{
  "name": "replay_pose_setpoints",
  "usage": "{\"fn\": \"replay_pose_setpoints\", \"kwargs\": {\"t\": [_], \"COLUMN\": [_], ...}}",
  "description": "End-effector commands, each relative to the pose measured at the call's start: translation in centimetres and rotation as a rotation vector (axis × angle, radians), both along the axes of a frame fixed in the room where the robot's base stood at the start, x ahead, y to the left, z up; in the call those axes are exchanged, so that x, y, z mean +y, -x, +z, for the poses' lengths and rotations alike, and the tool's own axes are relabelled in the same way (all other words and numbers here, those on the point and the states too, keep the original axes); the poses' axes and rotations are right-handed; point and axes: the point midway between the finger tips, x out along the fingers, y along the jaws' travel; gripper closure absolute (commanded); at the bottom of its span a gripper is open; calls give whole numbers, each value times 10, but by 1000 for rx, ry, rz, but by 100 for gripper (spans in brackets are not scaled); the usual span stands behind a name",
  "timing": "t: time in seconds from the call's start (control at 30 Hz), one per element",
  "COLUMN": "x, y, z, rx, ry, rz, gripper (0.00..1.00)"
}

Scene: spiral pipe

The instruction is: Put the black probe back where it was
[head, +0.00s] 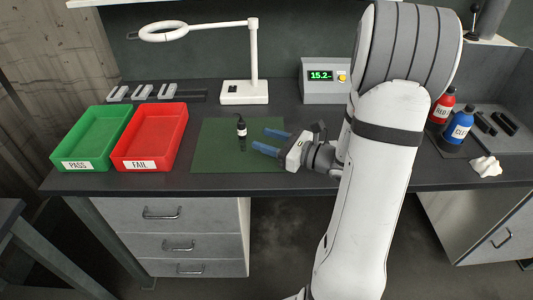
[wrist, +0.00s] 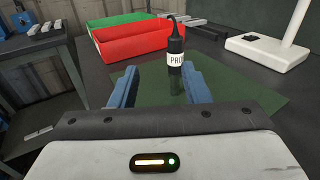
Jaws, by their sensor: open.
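The black probe (head: 242,130) stands upright on the green mat (head: 215,158), with a white label on it and a thin bent tip at its top. In the wrist view the probe (wrist: 176,50) stands just beyond my fingertips, roughly between them and nearer the right finger. My gripper (head: 270,142) is open and empty, low over the mat, with its blue fingers pointing left toward the probe. In the wrist view my gripper (wrist: 158,75) shows a clear gap between the fingers.
A green PASS tray (head: 68,165) and a red FAIL tray (head: 140,164) are at left. Behind them is a rack of grey holders (head: 155,95). A white ring lamp (head: 245,92), a meter box (head: 325,90), and red (head: 442,108) and blue (head: 459,128) bottles also stand here.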

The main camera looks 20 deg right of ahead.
Motion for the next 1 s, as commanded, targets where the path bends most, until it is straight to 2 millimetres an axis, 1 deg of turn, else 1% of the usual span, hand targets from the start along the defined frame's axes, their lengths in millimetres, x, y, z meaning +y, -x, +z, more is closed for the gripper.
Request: {"fn": "replay_pose_setpoints", "kwargs": {"t": [0.03, 0.07, 0.1, 0.17, 0.2, 0.27, 0.3, 0.37, 0.4, 0.47, 0.5, 0.6, 0.7, 0.8, 0.9, 1.0], "x": [18, 30, 48, 74, 90, 107, 115, 120, 120, 116, 111, 93, 74, 61, 54, 53], "y": [7, 14, 25, 46, 63, 88, 105, 128, 142, 160, 170, 184, 188, 186, 184, 183], "z": [5, 6, 8, 9, 8, 5, 2, -3, -6, -9, -10, -8, 0, 9, 16, 19], "rx": [-9, -14, -23, -46, -67, -104, -132, -183, -221, -284, -331, -453, -567, -653, -705, -725], "ry": [53, 94, 161, 284, 376, 521, 621, 774, 878, 1039, 1148, 1414, 1643, 1813, 1913, 1953], "rz": [72, 127, 212, 356, 459, 611, 708, 848, 939, 1069, 1151, 1333, 1469, 1557, 1607, 1627], "gripper": [57, 57, 57, 57, 57, 57, 57, 57, 57, 57, 57, 57, 57, 57, 57, 57]}}
